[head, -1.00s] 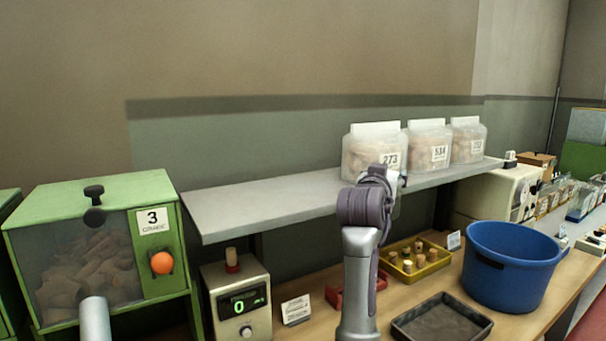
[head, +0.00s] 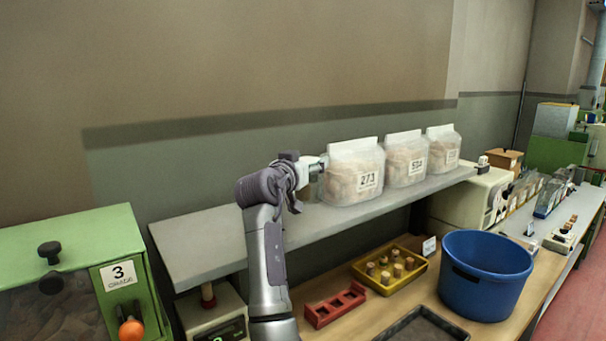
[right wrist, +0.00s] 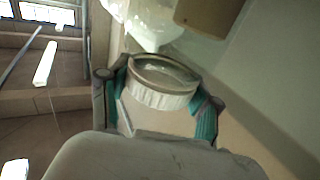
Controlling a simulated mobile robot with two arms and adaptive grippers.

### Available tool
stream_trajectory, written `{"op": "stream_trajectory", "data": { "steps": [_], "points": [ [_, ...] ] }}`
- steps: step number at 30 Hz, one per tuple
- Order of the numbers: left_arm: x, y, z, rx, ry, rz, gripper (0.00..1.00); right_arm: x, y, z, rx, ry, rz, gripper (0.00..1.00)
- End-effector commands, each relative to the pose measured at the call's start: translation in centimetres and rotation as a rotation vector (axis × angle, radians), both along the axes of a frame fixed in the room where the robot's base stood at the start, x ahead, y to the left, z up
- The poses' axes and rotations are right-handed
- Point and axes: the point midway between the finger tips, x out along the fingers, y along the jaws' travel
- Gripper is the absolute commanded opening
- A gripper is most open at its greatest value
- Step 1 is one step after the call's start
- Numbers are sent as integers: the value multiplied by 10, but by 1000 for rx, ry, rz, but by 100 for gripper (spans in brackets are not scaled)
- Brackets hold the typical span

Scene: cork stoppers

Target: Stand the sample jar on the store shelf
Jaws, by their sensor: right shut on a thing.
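My right gripper (head: 312,172) is over the grey store shelf (head: 205,240), just left of the bag marked 273, with its fingers partly hidden in the head view. In the right wrist view, my right gripper (right wrist: 160,102) has teal-padded fingers shut on the sample jar (right wrist: 158,98). The jar shows a round greyish rim and a pale band; its lower part is hidden. I cannot tell whether it touches the shelf. My left gripper is not in view.
Three clear bags of corks stand on the shelf: 273 (head: 353,175), a middle one (head: 405,160) and a far one (head: 443,150). The shelf's left part is bare. Below are a yellow tray (head: 385,285), a red rack (head: 335,304) and a blue tub (head: 485,275).

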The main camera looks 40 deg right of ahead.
Motion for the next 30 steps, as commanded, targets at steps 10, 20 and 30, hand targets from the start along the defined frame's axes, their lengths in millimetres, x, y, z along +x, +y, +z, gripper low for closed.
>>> {"op": "stream_trajectory", "data": {
  "steps": [10,20,30],
  "points": [
    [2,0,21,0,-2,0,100,13,5,-29,-2,3,0,0],
    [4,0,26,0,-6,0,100,12,5,-47,-4,-4,0,0],
    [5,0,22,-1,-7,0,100,13,5,-51,-1,-2,0,80]
  ]
}}
